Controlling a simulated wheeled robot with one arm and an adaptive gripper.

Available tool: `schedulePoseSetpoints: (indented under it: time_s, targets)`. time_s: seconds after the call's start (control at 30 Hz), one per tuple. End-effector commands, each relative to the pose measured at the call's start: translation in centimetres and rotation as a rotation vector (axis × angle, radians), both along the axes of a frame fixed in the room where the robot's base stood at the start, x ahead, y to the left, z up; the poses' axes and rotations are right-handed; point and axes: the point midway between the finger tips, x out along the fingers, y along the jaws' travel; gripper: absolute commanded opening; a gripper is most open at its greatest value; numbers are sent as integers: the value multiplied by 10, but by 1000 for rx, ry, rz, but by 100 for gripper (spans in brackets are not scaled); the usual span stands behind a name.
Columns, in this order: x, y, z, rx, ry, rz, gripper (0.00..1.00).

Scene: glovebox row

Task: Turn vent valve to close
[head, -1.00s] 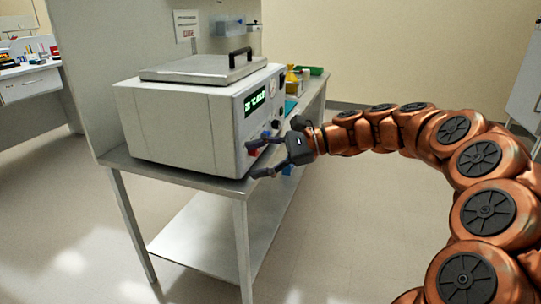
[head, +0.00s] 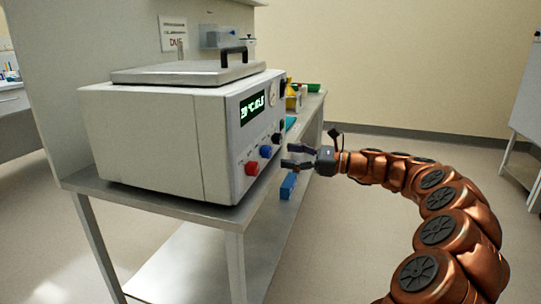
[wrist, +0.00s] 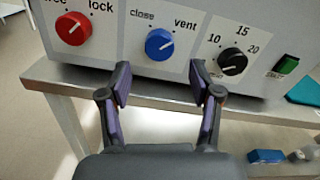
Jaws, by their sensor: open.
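The vent valve is a blue knob (wrist: 159,44) with "close" at its upper left and "vent" at its upper right. Its white pointer mark seems turned toward the vent side. It also shows on the machine front in the head view (head: 266,151). My gripper (wrist: 160,85) is open and empty, its two fingers spread below and in front of the blue knob, apart from it. In the head view my gripper (head: 290,157) is just right of the panel. The machine (head: 150,135) is a white box with a grey lid on a metal table.
A red knob (wrist: 73,28) marked lock is left of the blue one. A black numbered dial (wrist: 232,61) and a green switch (wrist: 288,65) are to its right. The table edge (wrist: 160,103) runs below the panel. A blue block (wrist: 266,156) is lower right.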

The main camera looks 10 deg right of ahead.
Motion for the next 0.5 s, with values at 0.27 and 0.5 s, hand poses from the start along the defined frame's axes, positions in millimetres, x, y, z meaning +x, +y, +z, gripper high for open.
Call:
schedulePoseSetpoints:
  time_s: [0.27, 0.5]
  targets:
    - [21, 35, -3, 0, 0, 1, 63]
    - [29, 49, 0, -1, -1, 1, 63]
